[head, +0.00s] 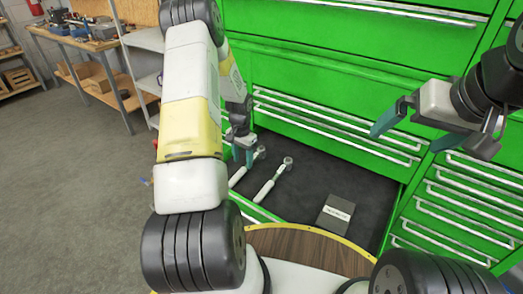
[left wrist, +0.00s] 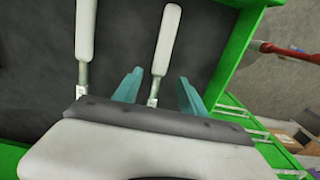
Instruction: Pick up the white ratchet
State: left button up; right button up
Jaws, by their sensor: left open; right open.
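Two white-handled ratchets lie side by side on the dark floor of an open green drawer. The left one (head: 238,176) is partly covered by my left gripper (head: 243,156) in the head view; the other ratchet (head: 268,187) lies to its right. In the left wrist view, one ratchet (left wrist: 167,40) runs down between the open teal fingers of my left gripper (left wrist: 158,88), its lower end hidden by the gripper. The second ratchet (left wrist: 84,40) lies outside the fingers, to the left. Contact cannot be told. My right gripper (head: 406,140) is open and empty.
A dark box with a label (head: 336,214) lies in the drawer, right of the ratchets. The green cabinet (head: 310,70) with silver handles rises behind. A workbench (head: 88,45) with tools stands far left. Bare drawer floor lies between box and ratchets.

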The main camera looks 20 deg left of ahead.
aim_at(244, 167)
pick_arm(q)
notch_tip(244, 167, down, 5)
jog(key=shift+d, duration=0.1)
grip_shut()
dwell(0.3)
jog(key=shift+w+r, duration=0.1)
dwell(1.1)
